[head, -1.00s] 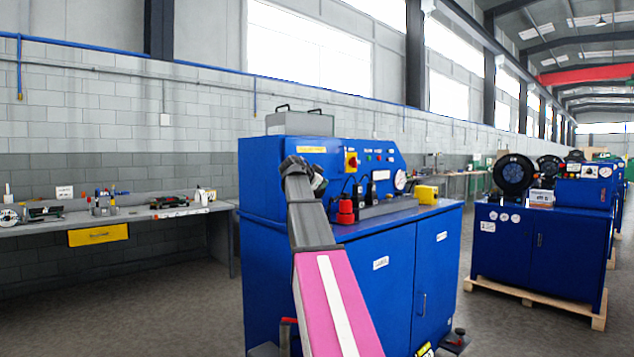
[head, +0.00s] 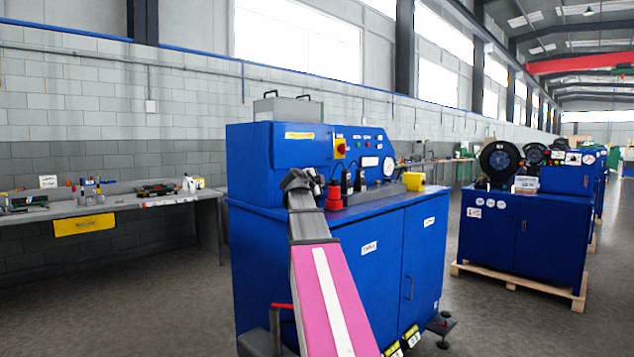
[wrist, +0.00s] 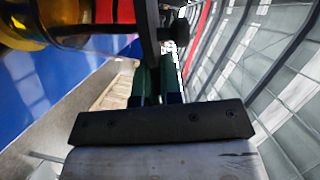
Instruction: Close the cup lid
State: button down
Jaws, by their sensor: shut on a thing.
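My gripper (wrist: 152,85) has two green fingers in the wrist view. They are shut on a dark flat bar (wrist: 148,32) that runs up to the top edge; a black knob sits at the bar's right. I cannot tell whether this bar is part of the cup lid. A yellow, partly see-through rounded thing (wrist: 70,28) is at the upper left, close to the bar. In the head view my wrist (head: 298,182) is at the front of the blue machine (head: 300,250), left of a red cup-like piece (head: 334,196). The fingertips are hidden there.
A workbench (head: 120,205) with tools is at the left. Another blue machine (head: 550,240) on a wooden pallet (head: 515,284) is at the right. Floor between the machines is clear.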

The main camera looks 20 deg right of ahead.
jog(key=shift+s+f, duration=0.15)
jog(key=shift+f, duration=0.2)
jog(key=c, duration=1.3)
grip_release()
jog(key=shift+r, duration=0.1)
